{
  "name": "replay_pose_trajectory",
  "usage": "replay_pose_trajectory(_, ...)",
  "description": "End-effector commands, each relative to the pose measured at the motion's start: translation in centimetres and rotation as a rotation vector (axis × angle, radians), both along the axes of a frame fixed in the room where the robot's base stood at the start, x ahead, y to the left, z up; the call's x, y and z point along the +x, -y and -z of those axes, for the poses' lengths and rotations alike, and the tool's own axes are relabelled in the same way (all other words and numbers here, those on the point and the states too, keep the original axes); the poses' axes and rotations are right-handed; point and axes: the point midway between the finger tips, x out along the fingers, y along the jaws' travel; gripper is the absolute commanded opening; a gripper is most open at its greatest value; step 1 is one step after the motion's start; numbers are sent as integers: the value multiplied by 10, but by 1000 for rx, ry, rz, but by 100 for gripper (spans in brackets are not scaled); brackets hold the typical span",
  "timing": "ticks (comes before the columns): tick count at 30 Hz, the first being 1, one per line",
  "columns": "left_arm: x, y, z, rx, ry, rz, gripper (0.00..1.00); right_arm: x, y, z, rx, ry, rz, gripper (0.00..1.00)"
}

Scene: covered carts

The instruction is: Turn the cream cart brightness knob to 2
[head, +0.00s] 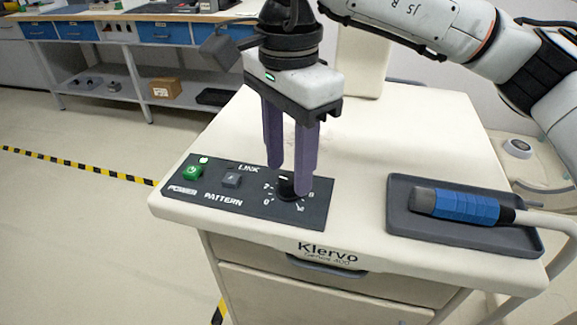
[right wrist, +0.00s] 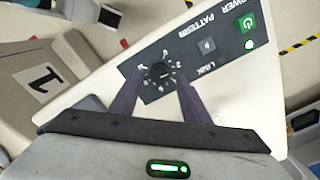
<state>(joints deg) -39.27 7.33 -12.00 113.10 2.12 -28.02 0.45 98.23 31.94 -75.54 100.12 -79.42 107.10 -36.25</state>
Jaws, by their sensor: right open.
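The cream cart (head: 370,150) has a dark control panel (head: 225,208) at its front left. The black brightness knob (head: 287,188) sits at the panel's right end, with white scale marks around it; it also shows in the right wrist view (right wrist: 157,74). A small pale mark shows on the knob, but I cannot read its setting. My right gripper (head: 290,180) points down over the knob, its purple fingers open. In the right wrist view the fingers (right wrist: 157,88) are apart, with the knob between and just beyond their tips. Contact cannot be told. My left gripper is not in view.
A green power button (head: 192,173) and a grey pattern button (head: 231,180) sit left of the knob. A dark tray (head: 400,222) with a blue-gripped handpiece (head: 467,207) lies on the cart's right. A workbench (head: 130,30) stands behind. The cart top's middle is clear.

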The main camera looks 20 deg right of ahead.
Motion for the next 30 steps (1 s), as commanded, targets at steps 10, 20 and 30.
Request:
replay_pose_trajectory(10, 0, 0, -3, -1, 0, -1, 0, 0, 0, -69, 1, 3, 1, 43)
replay_pose_trajectory(20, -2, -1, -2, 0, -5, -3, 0, 0, 0, -88, 0, 1, -1, 43)
replay_pose_trajectory(30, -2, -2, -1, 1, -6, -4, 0, 0, 0, -88, 1, 1, 0, 43)
